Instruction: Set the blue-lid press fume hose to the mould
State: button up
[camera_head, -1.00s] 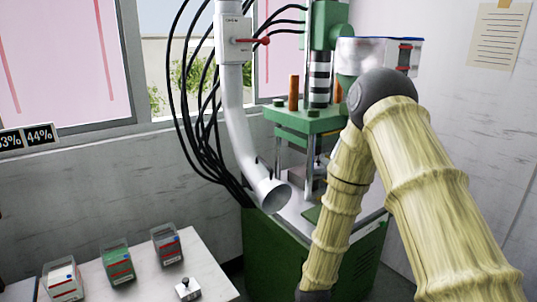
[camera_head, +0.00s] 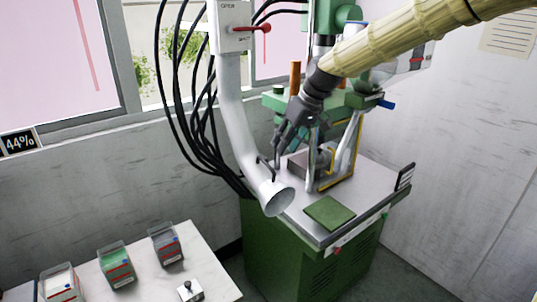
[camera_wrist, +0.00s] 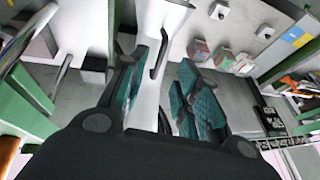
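The white fume hose (camera_head: 238,130) hangs beside the green press (camera_head: 262,235), its flared mouth (camera_head: 276,200) left of the grey mould (camera_head: 303,163), apart from it. A dark bent handle (camera_head: 266,167) sits near the mouth. My gripper (camera_head: 284,145) is just right of the hose, above the handle. In the wrist view, my teal fingers (camera_wrist: 168,85) stand apart, with the white hose (camera_wrist: 150,75) and its dark handle (camera_wrist: 164,52) in the gap. Contact cannot be told. My arm hides much of the clear blue-lid hopper (camera_head: 408,72).
A valve box (camera_head: 232,28) with a red lever (camera_head: 258,29) is on the hose. Black cables (camera_head: 200,125) hang left of it. A green pad (camera_head: 330,212) lies on the press table. Several small bins stand on a white side table (camera_head: 205,250), beside a knobbed block (camera_head: 190,290).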

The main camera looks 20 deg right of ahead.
aim_at(270, 166)
jog(key=p+x, duration=0.1)
jog(key=x, duration=0.3)
jog(key=p+x, duration=0.2)
jog(key=x, duration=0.3)
jog(key=shift+w+a+r, duration=0.1)
jog(key=shift+w+a, duration=0.1)
jog(key=shift+a, duration=0.05)
grip_shut()
dwell(0.4)
